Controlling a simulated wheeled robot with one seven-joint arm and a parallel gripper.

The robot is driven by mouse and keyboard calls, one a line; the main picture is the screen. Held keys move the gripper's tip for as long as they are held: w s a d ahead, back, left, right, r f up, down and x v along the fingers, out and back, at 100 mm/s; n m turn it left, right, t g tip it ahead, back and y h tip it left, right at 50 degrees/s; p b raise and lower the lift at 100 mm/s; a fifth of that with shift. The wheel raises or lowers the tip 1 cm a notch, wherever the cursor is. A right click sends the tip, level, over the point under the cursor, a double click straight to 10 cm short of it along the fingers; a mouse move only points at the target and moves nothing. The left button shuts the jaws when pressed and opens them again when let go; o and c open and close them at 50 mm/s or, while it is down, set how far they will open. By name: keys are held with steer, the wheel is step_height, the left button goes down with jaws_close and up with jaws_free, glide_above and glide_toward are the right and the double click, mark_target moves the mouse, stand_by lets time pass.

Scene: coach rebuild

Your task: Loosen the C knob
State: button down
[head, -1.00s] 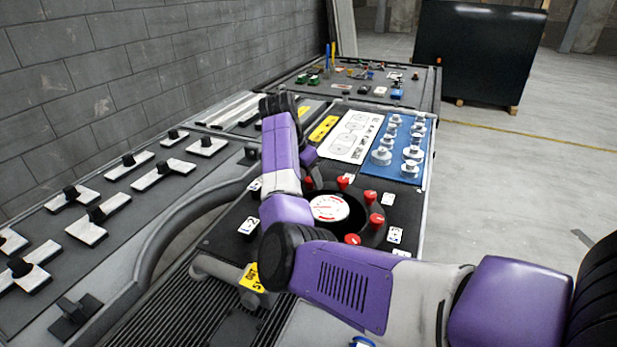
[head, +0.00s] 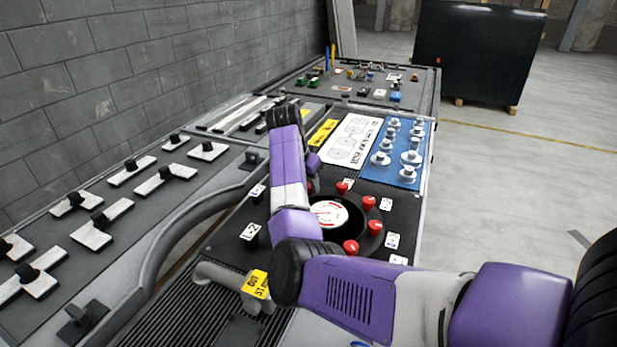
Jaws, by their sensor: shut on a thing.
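A round black ring with a white gauge (head: 328,214) at its centre sits on the dark bench panel in the head view. Several red knobs stand around it, such as the near knob (head: 351,247), the right knob (head: 374,228) and the far knob (head: 342,187). Letter cards (head: 392,241) lie beside them, too small to read, so I cannot tell which is C. My purple forearm covers the left of the ring. My gripper (head: 312,180) is mostly hidden behind it, low at the ring's far-left edge, shut on a partly hidden red knob.
A blue plate (head: 398,172) with several silver knobs and a white sheet (head: 352,139) lie beyond the ring. A yellow tag (head: 256,284) hangs on a grey pipe in front. Sliders (head: 102,225) line the left panel. Open floor lies right.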

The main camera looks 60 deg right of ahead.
steer(key=n+p, duration=0.2)
steer(key=p, duration=0.1)
steer(key=n+t+p, duration=0.1)
steer(key=n+p, duration=0.1)
steer(key=shift+s+r+n+t+p, duration=0.2)
steer(key=shift+r+n+t+p, duration=0.1)
steer(key=shift+r+p, duration=0.1)
steer(key=n+t+p, duration=0.1)
steer(key=n+p, duration=0.2)
steer(key=shift+s+d+f+n+y+p, duration=0.1)
steer(key=shift+n+y+p, duration=0.2)
steer(key=shift+y+p, duration=0.1)
steer(key=n+p, duration=0.1)
steer(key=n+t+p, duration=0.1)
steer(key=n, duration=0.1)
steer(key=shift+d+f+n+t+y, duration=0.1)
steer(key=shift+n+t+y, duration=0.2)
steer(key=shift+y, duration=0.1)
steer(key=shift+f+n+t+y+p, duration=0.1)
steer(key=shift+n+t+y+p, duration=0.45)
steer(key=shift+n, duration=1.45)
steer(key=c, duration=1.1)
jaws_free()
steer(key=shift+o, duration=0.2)
